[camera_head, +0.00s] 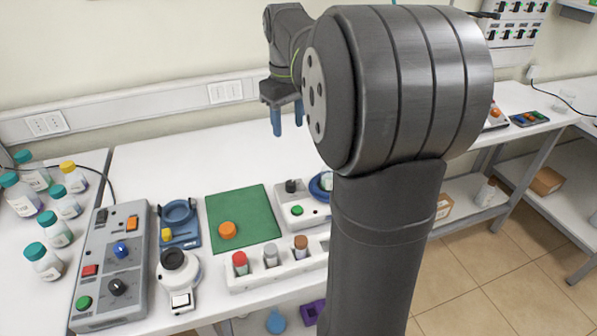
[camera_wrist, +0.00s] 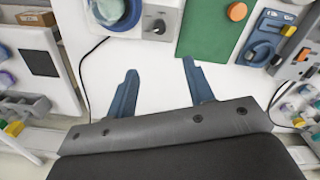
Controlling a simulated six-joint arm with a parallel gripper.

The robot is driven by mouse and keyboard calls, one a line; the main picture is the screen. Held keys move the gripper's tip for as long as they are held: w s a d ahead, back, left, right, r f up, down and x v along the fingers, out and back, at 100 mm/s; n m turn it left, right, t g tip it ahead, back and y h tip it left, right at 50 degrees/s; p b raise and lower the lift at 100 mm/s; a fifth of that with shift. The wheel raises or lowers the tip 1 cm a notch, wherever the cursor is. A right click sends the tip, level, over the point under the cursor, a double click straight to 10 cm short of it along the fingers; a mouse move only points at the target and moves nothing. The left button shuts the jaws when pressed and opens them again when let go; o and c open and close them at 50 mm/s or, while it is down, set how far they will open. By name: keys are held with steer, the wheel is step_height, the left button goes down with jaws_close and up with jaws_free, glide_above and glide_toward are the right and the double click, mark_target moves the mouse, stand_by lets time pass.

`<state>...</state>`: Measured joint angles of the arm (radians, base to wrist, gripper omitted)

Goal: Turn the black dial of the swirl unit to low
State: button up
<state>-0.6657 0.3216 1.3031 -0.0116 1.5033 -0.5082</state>
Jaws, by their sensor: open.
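The pale unit (camera_head: 283,214) right of the green mat, which I take to be the swirl unit, has a black dial (camera_head: 291,186), a green button (camera_head: 297,210) and a blue round holder (camera_head: 317,187). My arm hides its right part. In the wrist view the dial (camera_wrist: 158,27) is at the top, left of the green mat, with the blue holder (camera_wrist: 112,12) beside it. The dial's setting is too small to read. My gripper (camera_head: 287,118) is open and empty, above and behind the unit. Its blue fingers (camera_wrist: 160,68) show apart, with bare white bench between them.
A green mat (camera_head: 240,205) with an orange cap (camera_head: 227,230) lies left of the unit. A white rack (camera_head: 255,276) of capped vials stands in front. A grey control box (camera_head: 98,262) with another black dial and several bottles are farther left.

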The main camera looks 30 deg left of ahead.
mark_target(291, 183)
step_height(291, 183, down, 18)
steer(key=n, duration=0.3)
steer(key=shift+w+d+n, duration=0.15)
steer(key=shift+n, duration=0.25)
steer(key=c, duration=1)
